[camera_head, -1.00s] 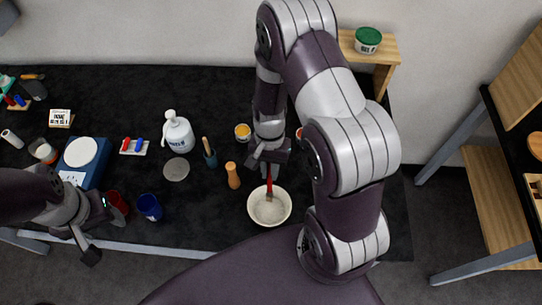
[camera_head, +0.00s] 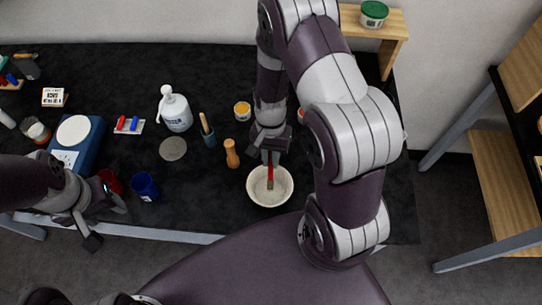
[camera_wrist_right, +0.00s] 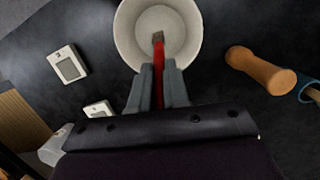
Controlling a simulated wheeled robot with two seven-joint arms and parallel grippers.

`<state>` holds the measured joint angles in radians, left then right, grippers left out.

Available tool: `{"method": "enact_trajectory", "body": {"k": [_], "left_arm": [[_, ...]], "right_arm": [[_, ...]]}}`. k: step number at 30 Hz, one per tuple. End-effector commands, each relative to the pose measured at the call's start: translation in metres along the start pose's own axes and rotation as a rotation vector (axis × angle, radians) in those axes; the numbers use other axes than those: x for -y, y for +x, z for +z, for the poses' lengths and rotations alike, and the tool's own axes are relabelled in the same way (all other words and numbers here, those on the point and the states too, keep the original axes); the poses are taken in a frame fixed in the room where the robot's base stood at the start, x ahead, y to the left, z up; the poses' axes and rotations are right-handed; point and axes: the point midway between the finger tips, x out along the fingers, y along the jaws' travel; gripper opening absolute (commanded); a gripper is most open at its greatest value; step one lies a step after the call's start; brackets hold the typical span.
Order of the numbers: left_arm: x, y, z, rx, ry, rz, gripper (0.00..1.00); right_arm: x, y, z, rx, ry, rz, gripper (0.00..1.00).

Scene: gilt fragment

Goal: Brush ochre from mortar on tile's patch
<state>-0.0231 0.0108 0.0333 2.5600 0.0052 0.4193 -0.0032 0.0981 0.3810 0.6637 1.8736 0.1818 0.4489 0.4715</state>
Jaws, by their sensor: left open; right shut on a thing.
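The white mortar bowl (camera_head: 280,195) stands on the dark table. It also shows at the top of the right wrist view (camera_wrist_right: 131,36). My right gripper (camera_head: 268,155) is shut on the red handle of a brush (camera_head: 270,173). In the right wrist view the brush (camera_wrist_right: 159,65) points into the bowl, with its brown bristles over the pale inside; I cannot tell whether they touch it. No ochre is clear on them. A white square with a grey patch (camera_wrist_right: 68,65), perhaps the tile, lies beside the bowl. My left gripper (camera_head: 105,222) is open and empty near the front edge.
A wooden pestle (camera_head: 231,153) lies close to the bowl. A blue cup (camera_head: 145,186) and red cup (camera_head: 109,180) stand near my left gripper. Behind are a brush pot (camera_head: 208,138), a grey disc (camera_head: 172,149) and a white bottle (camera_head: 175,111). My right arm hides the table's right part.

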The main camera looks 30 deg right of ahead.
Motion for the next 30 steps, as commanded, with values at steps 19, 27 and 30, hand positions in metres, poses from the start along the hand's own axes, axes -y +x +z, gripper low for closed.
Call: {"method": "enact_trajectory", "body": {"k": [19, 27, 30], "left_arm": [[0.000, 0.004, 0.001, 0.000, 0.000, 0.000, 0.56], [0.000, 0.006, 0.001, 0.000, 0.000, 0.000, 0.56], [0.000, 0.007, 0.001, 0.000, 0.000, 0.000, 0.56]], "right_arm": [[0.001, 0.006, -0.002, 0.000, 0.000, 0.000, 0.00], [0.001, 0.009, -0.002, 0.000, 0.000, 0.000, 0.00], [0.001, 0.011, -0.003, 0.000, 0.000, 0.000, 0.00]]}}
